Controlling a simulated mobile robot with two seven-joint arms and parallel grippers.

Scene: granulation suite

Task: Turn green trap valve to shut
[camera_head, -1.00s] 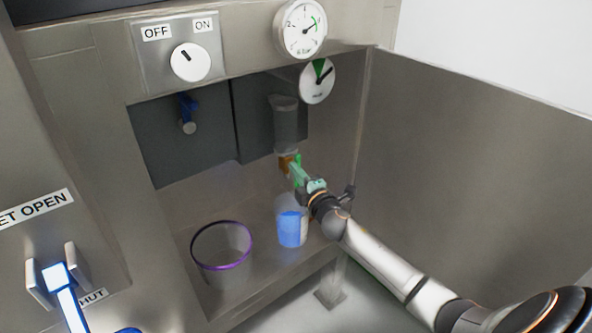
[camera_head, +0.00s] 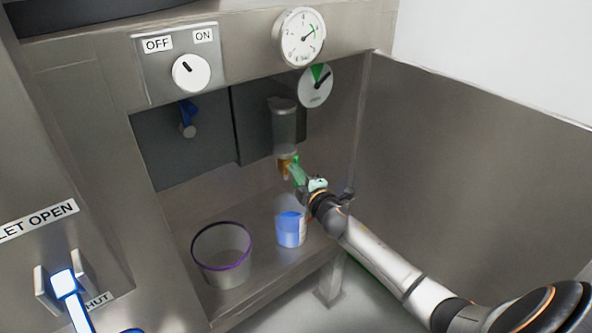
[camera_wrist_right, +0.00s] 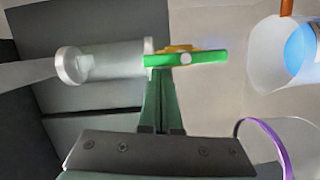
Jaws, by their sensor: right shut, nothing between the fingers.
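The green trap valve handle (camera_head: 296,160) sits at the brass fitting (camera_head: 285,167) under the clear trap bowl (camera_head: 286,128). In the right wrist view the green handle (camera_wrist_right: 205,58) lies lengthwise along the line of the bowl (camera_wrist_right: 105,62), with brass (camera_wrist_right: 180,48) behind it. My right gripper (camera_head: 297,172) is shut and empty. Its green fingertips (camera_wrist_right: 160,82) are together right at the handle's near side; I cannot tell if they touch it. The fingers partly hide the handle in the head view. My left gripper is not in view.
A cup with blue contents (camera_head: 290,229) stands below the valve, close to my right wrist. A purple-rimmed bucket (camera_head: 222,268) stands to its left. A steel side panel (camera_head: 470,150) is on the right. An OFF/ON knob (camera_head: 191,73), gauges (camera_head: 303,37) and a blue outlet handle (camera_head: 66,287) are left and above.

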